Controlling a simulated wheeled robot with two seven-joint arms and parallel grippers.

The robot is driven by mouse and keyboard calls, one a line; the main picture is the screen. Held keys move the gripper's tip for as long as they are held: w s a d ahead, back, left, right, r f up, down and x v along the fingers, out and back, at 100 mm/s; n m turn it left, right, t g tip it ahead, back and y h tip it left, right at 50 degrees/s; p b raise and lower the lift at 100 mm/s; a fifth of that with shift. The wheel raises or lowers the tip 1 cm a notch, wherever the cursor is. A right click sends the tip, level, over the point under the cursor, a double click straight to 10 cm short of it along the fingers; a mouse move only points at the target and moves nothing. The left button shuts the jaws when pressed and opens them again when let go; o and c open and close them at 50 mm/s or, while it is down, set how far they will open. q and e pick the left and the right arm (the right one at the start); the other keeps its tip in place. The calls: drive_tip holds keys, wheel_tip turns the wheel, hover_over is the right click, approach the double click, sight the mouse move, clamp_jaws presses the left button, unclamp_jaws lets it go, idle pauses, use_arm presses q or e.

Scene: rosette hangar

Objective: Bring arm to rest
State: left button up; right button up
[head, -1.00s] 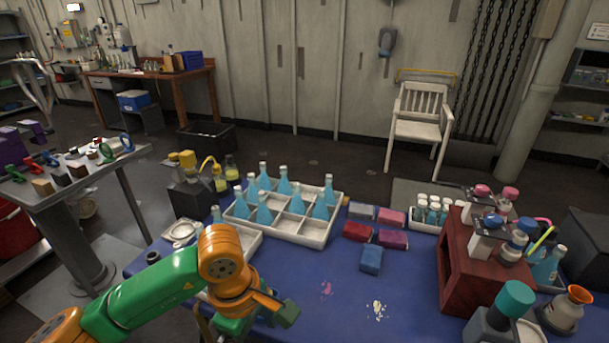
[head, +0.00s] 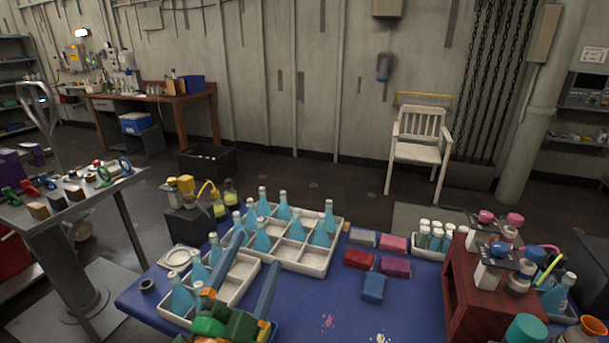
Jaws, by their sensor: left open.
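My left gripper (head: 258,250) is at the bottom of the head view, left of centre. Its two blue fingers are spread apart and point away from me. Nothing shows between them as held. The fingers overlap the near white tray (head: 237,283) in the picture, and I cannot tell how high above it they are. Only the green and orange wrist end of my left arm shows, at the lower edge. My right gripper is not in view.
The blue table (head: 310,290) holds a far bottle tray (head: 315,262), several sponges such as a blue one (head: 373,287), and a dark red stand (head: 480,300) at right. Blue bottles stand beside the left finger. The front middle of the table is mostly clear.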

use_arm(q)
drive_tip(key=s+a+f+n+g+y, duration=0.3)
drive_tip(key=a+f+n+g, duration=0.15)
drive_tip(key=f, duration=0.55)
drive_tip(key=s+a+f+n+g+y, duration=0.3)
drive_tip(key=s+a+f+n+g, duration=0.15)
drive_tip(key=f, duration=0.55)
drive_tip(key=s+f+n+g, duration=0.3)
drive_tip(key=s+f+g, duration=0.55)
drive_tip(key=s, duration=0.55)
wheel_tip(320, 180, down, 18)
drive_tip(key=s+r, duration=0.1)
drive_tip(key=s, duration=0.1)
drive_tip(key=s+a+f+g, duration=0.2)
drive_tip(key=s+f, duration=0.8)
drive_tip(key=s, duration=0.1)
drive_tip(key=shift+s+h, duration=0.3)
drive_tip(key=shift+s, duration=0.1)
drive_tip(key=shift+o, duration=0.2)
drive_tip(key=shift+f, duration=0.1)
